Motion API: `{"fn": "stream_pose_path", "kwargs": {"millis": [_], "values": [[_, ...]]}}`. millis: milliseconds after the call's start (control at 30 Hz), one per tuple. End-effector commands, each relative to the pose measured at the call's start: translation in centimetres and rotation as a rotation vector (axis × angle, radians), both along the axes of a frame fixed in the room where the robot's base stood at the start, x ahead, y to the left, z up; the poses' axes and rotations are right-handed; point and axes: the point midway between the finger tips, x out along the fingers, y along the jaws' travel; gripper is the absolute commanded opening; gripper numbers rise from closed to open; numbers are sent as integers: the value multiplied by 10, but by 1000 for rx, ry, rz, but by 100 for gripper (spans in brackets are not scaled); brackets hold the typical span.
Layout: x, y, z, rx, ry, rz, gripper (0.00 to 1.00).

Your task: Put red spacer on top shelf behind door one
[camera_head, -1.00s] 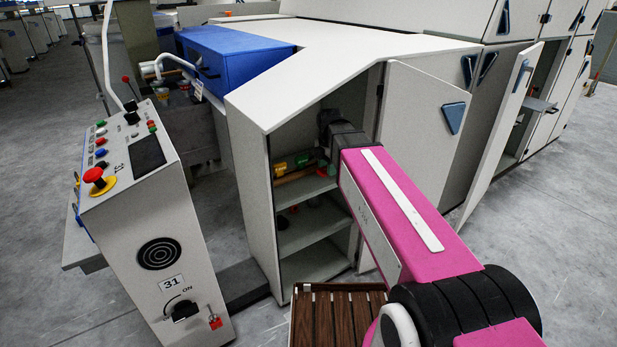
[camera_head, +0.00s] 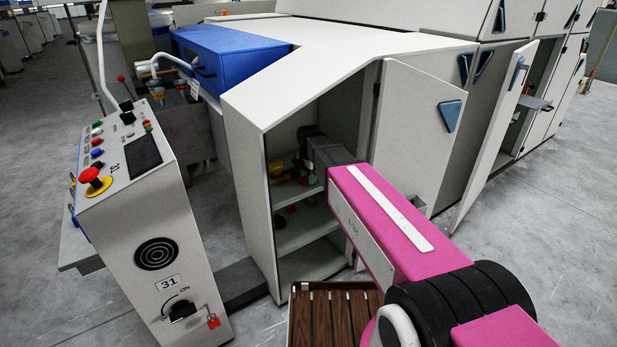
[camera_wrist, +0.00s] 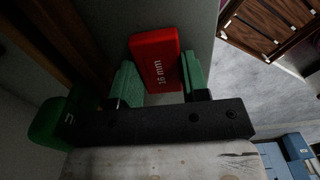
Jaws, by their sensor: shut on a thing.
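In the wrist view the red spacer (camera_wrist: 156,60), marked "16 mm", is between the two green jaws of my gripper (camera_wrist: 160,82), which is shut on it. In the head view my gripper (camera_head: 308,160) is inside an open cabinet bay, above its top shelf (camera_head: 290,192). The spacer is too small to make out surely there. The bay's door (camera_head: 415,125) stands open on the right, with a blue triangular handle. I can read no door number. My arm hides part of the shelves.
A lower shelf (camera_head: 305,232) holds small dark and coloured items. A green block (camera_wrist: 47,122) shows at the left in the wrist view. A control console (camera_head: 145,210) stands left of the bay. A slatted wooden crate (camera_head: 330,288) is below my arm. Another door (camera_head: 493,135) stands open farther right.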

Motion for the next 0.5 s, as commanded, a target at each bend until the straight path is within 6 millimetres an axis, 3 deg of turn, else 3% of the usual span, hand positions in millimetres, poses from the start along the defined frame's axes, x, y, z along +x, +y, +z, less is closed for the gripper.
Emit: {"fn": "stream_pose_path", "kwargs": {"millis": [300,333,400,500], "values": [[0,0,-3,0,0,0,18],[0,0,-3,0,0,0,45],[0,0,-3,0,0,0,67],[0,0,-2,0,0,0,67]]}}
